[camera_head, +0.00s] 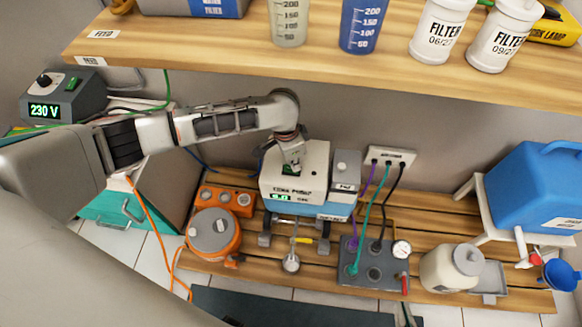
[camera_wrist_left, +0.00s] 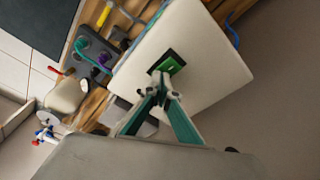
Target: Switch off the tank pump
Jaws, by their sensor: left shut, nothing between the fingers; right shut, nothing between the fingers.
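The tank pump (camera_head: 310,185) is a white box on a blue base, standing on the slatted wooden bench, with a lit green display on its front. Its top carries a green rocker switch (camera_wrist_left: 171,63) in a dark frame, seen in the left wrist view. My left gripper (camera_head: 292,166) reaches down from above onto the pump's top. In the left wrist view my left gripper (camera_wrist_left: 160,80) is shut and empty, its tips at the near edge of the switch. I cannot tell whether they touch it. My right gripper is not in view.
A grey valve block (camera_head: 372,272) with hoses and a gauge stands right of the pump. An orange round unit (camera_head: 213,234) stands left. A wooden shelf (camera_head: 330,68) overhangs behind. A blue canister (camera_head: 530,185) is at the right, a 230 V box (camera_head: 62,98) at the left.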

